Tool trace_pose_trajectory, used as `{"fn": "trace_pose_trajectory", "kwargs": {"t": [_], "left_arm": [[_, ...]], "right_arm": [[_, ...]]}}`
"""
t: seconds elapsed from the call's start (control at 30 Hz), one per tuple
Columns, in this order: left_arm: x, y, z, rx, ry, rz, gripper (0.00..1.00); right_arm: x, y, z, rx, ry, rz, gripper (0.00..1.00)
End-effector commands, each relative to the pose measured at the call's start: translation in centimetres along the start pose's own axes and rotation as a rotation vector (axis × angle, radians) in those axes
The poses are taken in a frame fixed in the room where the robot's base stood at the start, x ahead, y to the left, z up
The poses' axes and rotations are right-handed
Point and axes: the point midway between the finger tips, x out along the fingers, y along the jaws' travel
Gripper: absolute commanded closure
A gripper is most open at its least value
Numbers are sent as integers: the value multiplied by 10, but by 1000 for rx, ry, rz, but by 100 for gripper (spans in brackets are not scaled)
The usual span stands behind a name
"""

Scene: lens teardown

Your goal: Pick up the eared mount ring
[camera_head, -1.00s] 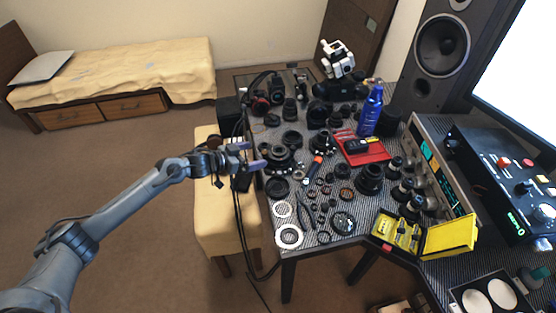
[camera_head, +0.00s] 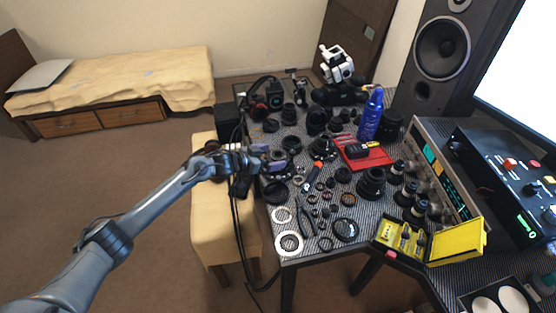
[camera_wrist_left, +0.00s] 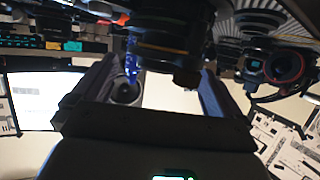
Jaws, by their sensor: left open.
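I cannot tell which one is the eared mount ring; ears are too small to make out. My left gripper (camera_head: 262,158) is open at the table's left edge, close to a dark lens assembly (camera_head: 279,168) and partly covering it. In the left wrist view its fingers (camera_wrist_left: 155,92) are spread, with a dark lens barrel (camera_wrist_left: 170,45) showing beyond and between them. My right gripper is out of view.
The patterned table (camera_head: 300,259) is crowded with lens parts. A red tray (camera_head: 367,160), blue spray bottle (camera_head: 370,115) and open yellow case (camera_head: 456,243) stand to the right. Dark cables (camera_head: 236,225) hang along the left edge by a cream bench (camera_head: 207,235).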

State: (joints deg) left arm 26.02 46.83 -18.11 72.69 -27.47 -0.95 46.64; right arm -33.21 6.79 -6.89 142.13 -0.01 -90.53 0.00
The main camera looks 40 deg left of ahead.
Motion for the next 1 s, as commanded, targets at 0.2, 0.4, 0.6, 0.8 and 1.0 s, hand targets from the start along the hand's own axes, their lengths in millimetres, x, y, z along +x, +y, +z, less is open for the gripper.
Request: {"fn": "trace_pose_trajectory", "kwargs": {"t": [0.2, 0.4, 0.6, 0.8, 1.0], "left_arm": [[19, -1, 0, -1, 1, -1, 0], [21, 0, 0, 0, -1, 0, 0], [21, 0, 0, -1, 0, 0, 15], [21, 0, 0, -1, 0, 0, 46], [20, 0, 0, 0, 0, -1, 48]], "right_arm": [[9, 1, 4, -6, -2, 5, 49], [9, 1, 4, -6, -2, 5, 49], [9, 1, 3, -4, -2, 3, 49], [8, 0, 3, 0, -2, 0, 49], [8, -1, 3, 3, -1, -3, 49]]}}
